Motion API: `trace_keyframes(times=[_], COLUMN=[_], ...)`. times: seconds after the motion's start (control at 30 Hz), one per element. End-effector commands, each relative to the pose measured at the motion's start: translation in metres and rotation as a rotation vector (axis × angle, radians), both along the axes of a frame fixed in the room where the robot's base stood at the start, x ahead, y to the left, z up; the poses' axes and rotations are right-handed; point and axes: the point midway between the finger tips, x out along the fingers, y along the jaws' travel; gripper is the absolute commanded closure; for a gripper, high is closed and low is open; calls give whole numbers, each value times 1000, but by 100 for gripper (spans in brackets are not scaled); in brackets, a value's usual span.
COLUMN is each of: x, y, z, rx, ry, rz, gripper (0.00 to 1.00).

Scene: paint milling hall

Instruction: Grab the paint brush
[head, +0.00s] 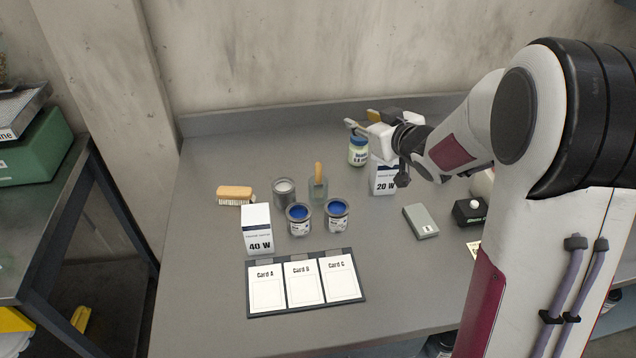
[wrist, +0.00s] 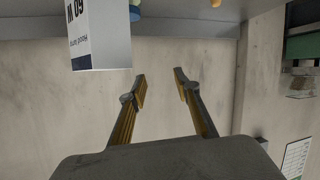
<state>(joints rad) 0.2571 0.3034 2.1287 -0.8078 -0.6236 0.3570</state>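A brush with an upright orange-yellow handle (head: 319,172) stands in a clear glass jar (head: 318,193) in the middle of the table; its lower end is hard to make out. A second brush, with a wooden back and pale bristles (head: 235,192), lies further left. My gripper (head: 361,118) is up at the back of the table, right of and behind the jar, above a small labelled jar (head: 358,153). In the wrist view its two fingers (wrist: 159,74) are apart with nothing between them. Neither brush can be made out clearly there.
Blue paint tins (head: 299,230) and a metal can (head: 284,194) crowd the glass jar. A 40 W box (head: 257,230), a 20 W box (head: 383,178) and a card tray (head: 306,304) are nearby.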

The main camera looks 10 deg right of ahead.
Motion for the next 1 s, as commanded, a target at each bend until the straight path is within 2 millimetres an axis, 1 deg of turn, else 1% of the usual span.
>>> trace_keyframes(times=[0.03, 0.3, 0.57, 0.77, 1.0], x=[3, 13, 14, 6, -13], y=[1, 11, 22, 30, 37], z=[-8, -36, -65, -91, -118], rx=[5, 37, 90, 145, 236], ry=[-3, -43, -85, -123, -182], rz=[19, 131, 245, 342, 455], gripper=[68, 68, 68, 68, 68])
